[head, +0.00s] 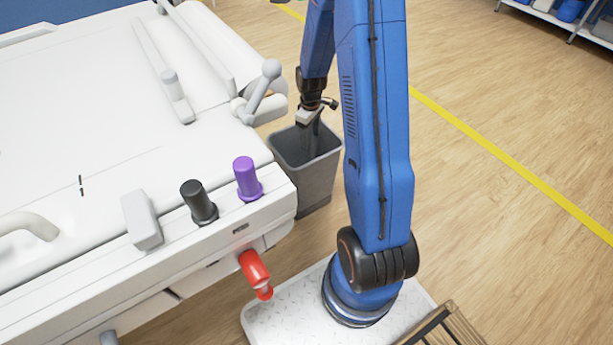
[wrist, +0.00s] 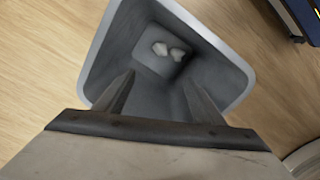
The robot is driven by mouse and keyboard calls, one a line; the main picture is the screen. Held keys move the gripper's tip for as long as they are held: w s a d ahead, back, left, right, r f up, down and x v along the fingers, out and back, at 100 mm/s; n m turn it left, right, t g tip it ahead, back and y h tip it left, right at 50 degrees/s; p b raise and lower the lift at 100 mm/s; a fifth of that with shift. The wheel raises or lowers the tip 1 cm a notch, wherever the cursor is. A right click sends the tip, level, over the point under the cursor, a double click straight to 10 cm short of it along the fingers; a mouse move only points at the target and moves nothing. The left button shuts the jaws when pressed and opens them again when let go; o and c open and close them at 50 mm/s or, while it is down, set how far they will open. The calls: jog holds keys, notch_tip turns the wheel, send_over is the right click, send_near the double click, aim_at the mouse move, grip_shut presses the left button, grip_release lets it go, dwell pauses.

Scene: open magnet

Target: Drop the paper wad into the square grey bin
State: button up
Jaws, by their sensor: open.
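The square grey bin (head: 318,185) stands on the wooden floor beside the white bed, behind my blue arm in the head view. In the wrist view I look down into the grey bin (wrist: 236,68). A whitish crumpled thing, seemingly the paper wad (wrist: 168,51), lies on the bin's bottom, showing as two pale lumps. My gripper (wrist: 157,92) is open and empty, with its two fingers apart over the bin's mouth. It also shows in the head view (head: 308,135), pointing down into the bin. The bin's inside is mostly hidden in the head view.
The white bed (head: 80,130) with rails fills the left. A black knob (head: 198,202), a purple knob (head: 247,180) and a red handle (head: 256,272) stick out from its end. Open floor with a yellow line (head: 500,155) lies to the right.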

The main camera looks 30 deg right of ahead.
notch_tip(320, 180, up, 17)
jog(key=shift+r, duration=0.2)
dwell(0.5)
jog(key=shift+s, duration=0.1)
dwell(0.3)
